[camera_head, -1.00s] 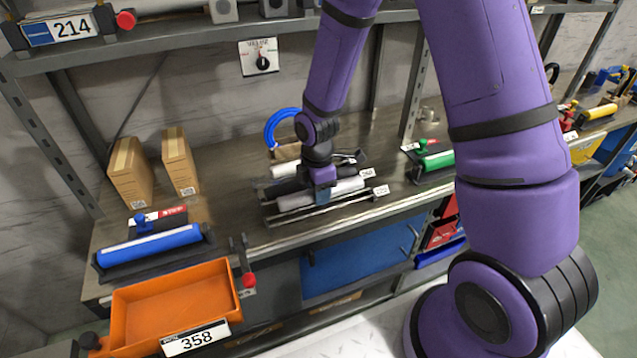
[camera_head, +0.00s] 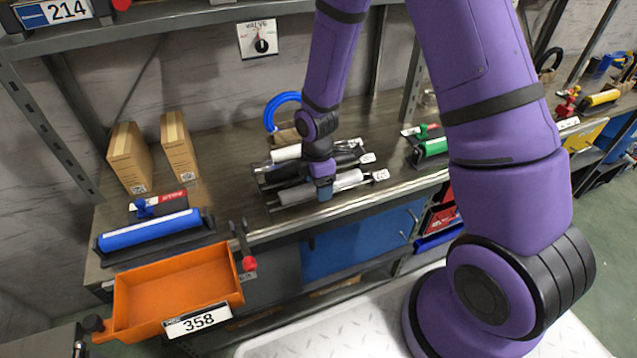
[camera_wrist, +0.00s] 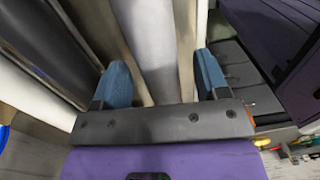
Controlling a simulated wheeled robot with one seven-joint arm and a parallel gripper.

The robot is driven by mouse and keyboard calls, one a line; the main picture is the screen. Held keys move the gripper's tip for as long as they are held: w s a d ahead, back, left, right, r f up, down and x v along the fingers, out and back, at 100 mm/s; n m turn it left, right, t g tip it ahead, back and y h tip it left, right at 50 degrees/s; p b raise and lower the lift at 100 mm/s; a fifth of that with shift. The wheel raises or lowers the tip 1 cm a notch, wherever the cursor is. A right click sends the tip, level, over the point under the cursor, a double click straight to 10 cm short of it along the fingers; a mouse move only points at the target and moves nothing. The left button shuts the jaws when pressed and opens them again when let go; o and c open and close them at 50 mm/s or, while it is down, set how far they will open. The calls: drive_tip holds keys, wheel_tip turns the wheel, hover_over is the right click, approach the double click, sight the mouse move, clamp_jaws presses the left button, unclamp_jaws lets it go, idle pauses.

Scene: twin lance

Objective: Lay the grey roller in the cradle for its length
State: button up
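The grey roller (camera_head: 347,180) lies at the front of a group of rollers on the bench, a white tag at its right end. In the wrist view the grey roller (camera_wrist: 158,50) runs between my gripper's blue fingers. My gripper (camera_head: 323,189) is down at the roller's middle; in the wrist view my gripper (camera_wrist: 163,80) is open, with a narrow gap beside the roller. A dark holder (camera_head: 130,258) on the left bears a blue roller. Another dark holder (camera_head: 416,158) on the right bears a green roller. I cannot tell which cradle fits the grey roller.
A black roller (camera_head: 284,172) and a white roller (camera_head: 286,153) lie just behind the grey one. Two cardboard boxes (camera_head: 128,158) stand at the back left. An orange bin (camera_head: 180,285) hangs at the bench front. Bare bench shows between the blue roller and the group.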

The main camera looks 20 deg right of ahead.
wheel_tip(320, 180, up, 11)
drive_tip(key=shift+w, duration=0.4)
idle(0.4)
idle(0.4)
drive_tip(key=s+d+r+m+t, duration=0.2)
drive_tip(key=s+d+r+m, duration=0.15)
drive_tip(key=r, duration=0.55)
drive_tip(key=s+d+r+m+t, duration=0.15)
drive_tip(key=s+r+m, duration=0.3)
drive_tip(key=r, duration=0.45)
drive_tip(key=s+d+r+m+t, duration=0.2)
drive_tip(key=s+r+m, duration=0.7)
drive_tip(key=s, duration=0.5)
drive_tip(key=shift+d+r+m, duration=0.15)
drive_tip(key=shift+d+m, duration=0.35)
drive_tip(key=shift+s+t, duration=0.1)
drive_tip(key=shift+t, duration=0.15)
